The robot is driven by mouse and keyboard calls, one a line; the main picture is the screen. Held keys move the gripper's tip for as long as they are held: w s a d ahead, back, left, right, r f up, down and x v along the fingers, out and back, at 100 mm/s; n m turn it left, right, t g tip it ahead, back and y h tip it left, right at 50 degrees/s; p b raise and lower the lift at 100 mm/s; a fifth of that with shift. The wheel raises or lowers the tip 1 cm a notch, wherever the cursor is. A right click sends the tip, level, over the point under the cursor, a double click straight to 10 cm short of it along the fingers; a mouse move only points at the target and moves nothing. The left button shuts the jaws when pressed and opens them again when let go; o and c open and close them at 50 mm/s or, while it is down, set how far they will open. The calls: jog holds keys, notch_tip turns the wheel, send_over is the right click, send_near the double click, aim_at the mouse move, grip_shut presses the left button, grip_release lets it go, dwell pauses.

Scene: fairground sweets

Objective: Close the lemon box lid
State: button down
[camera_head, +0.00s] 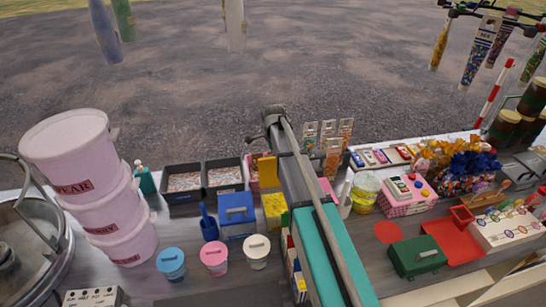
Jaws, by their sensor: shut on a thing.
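The lemon box (275,208) appears as a small yellow, textured box just left of my arm, near the middle of the counter. A plain yellow panel (267,171), which looks like its raised lid, stands upright behind it. My arm covers the right side of this area, so the hinge and part of the box are hidden. My arm reaches up from the bottom of the picture to a dark joint beyond the counter's far edge. My gripper does not show; I cannot see its fingers or what they touch.
A pink bucket stack (100,190) is at left. A closed green box (417,256) and open red box (452,240) lie at right. Packets hang overhead.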

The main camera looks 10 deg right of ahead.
aim_at(275, 160)
jog(key=shift+s+r+p, duration=0.25)
jog(key=shift+s, duration=0.5)
jog(key=shift+s+r+p, duration=0.25)
jog(key=shift+s, duration=0.45)
jog(key=c, duration=1.4)
grip_release()
jog(key=shift+s, duration=0.15)
jog(key=c, duration=1.4)
grip_release()
jog(key=c, duration=1.4)
grip_release()
jog(key=shift+s+r, duration=0.1)
jog(key=shift+s, duration=0.75)
jog(key=c, duration=1.3)
grip_release()
jog(key=shift+s, duration=1)
